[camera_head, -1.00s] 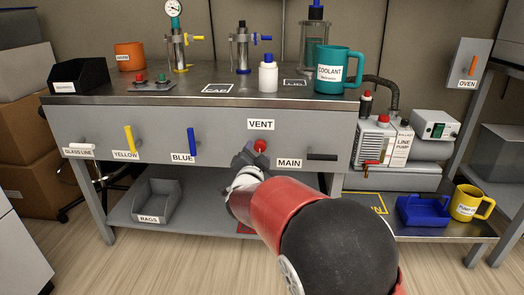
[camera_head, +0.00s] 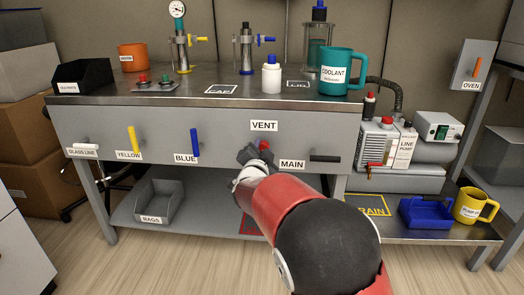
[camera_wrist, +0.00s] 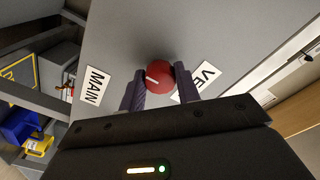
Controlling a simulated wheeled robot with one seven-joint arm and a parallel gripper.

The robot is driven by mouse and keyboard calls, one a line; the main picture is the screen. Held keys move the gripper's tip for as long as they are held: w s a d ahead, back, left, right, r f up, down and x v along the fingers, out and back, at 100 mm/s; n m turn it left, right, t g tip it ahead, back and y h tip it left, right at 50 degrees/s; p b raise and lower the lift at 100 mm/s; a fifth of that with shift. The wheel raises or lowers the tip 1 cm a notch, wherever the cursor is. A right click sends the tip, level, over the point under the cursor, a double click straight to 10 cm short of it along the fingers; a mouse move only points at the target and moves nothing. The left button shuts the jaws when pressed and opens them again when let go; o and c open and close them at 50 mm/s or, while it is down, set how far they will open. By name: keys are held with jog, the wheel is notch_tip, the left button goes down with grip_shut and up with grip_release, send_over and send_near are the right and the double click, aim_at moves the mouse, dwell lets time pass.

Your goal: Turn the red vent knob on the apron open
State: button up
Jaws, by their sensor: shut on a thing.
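The red vent knob (camera_head: 264,146) is on the grey apron (camera_head: 230,130) of the bench, just below the VENT label (camera_head: 264,126). In the wrist view the red knob (camera_wrist: 160,75) is round with a white pointer line on its face. My gripper (camera_wrist: 160,85) has one dark finger on each side of the knob and is shut on it. In the head view my gripper (camera_head: 256,153) reaches the apron from below and partly covers the knob.
On the apron are a black MAIN handle (camera_head: 325,158) to the right, and a blue handle (camera_head: 194,142) and a yellow handle (camera_head: 132,140) to the left. A teal coolant mug (camera_head: 342,70) stands on the bench top. A blue tray (camera_head: 425,212) sits lower right.

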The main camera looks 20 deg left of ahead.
jog(key=n+p, duration=0.3)
jog(key=n, duration=0.1)
jog(key=shift+r, duration=0.1)
jog(key=shift+d+f+n+y+p, duration=0.15)
jog(key=shift+n+p, duration=1.3)
jog(key=shift+n, duration=1.85)
jog(key=shift+a+f+n+y+p, duration=0.1)
jog(key=shift+n+y+p, duration=0.15)
jog(key=shift+n+p, duration=2.15)
jog(key=shift+n+b, duration=0.9)
jog(key=shift+n, duration=0.1)
jog(key=o, duration=1)
jog(key=shift+r, duration=0.1)
